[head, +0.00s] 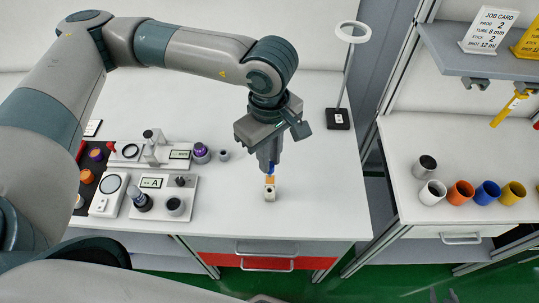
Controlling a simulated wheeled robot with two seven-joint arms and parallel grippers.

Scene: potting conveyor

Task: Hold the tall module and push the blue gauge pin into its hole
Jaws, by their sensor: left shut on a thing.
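My left gripper (269,166) points down over the front right of the white table, with its fingers close together. The blue gauge pin (271,168) shows as a small blue piece between its fingertips. Directly below is a small upright block with an orange upper part and a pale lower part, which looks like the tall module (269,193). It stands on the table, and a dark hole shows on its front. The fingers hide most of the pin, and I cannot tell whether its tip is in a hole.
A ring lamp (338,118) stands at the back right. Several coloured cups (461,192) stand on the right-hand bench.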

